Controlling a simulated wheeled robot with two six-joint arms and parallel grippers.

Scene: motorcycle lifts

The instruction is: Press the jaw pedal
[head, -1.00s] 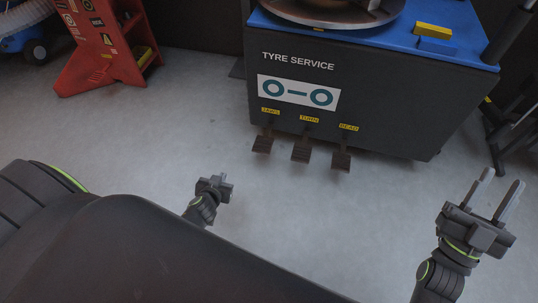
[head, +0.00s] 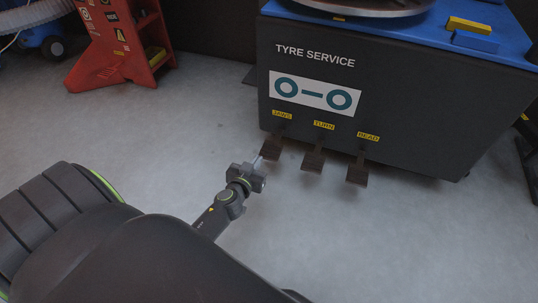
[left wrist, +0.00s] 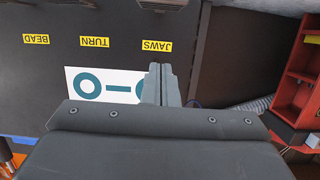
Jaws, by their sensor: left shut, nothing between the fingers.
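The jaw pedal (head: 271,148) is a dark brown plate, the leftmost of the pedals low on the front of the tyre machine, under the yellow JAWS label (head: 282,115). My left gripper (head: 258,160) is shut and empty. Its fingertips appear just left of the jaw pedal in the head view; I cannot tell whether they touch it. In the left wrist view the shut fingers (left wrist: 160,84) point toward the JAWS label (left wrist: 157,46), and that picture is upside down. My right gripper is out of view.
The turn pedal (head: 312,160) and bead pedal (head: 357,175) stand to the right of the jaw pedal. The dark tyre machine (head: 410,140) has a blue top. A red stand (head: 122,45) is at the upper left. The grey floor between is clear.

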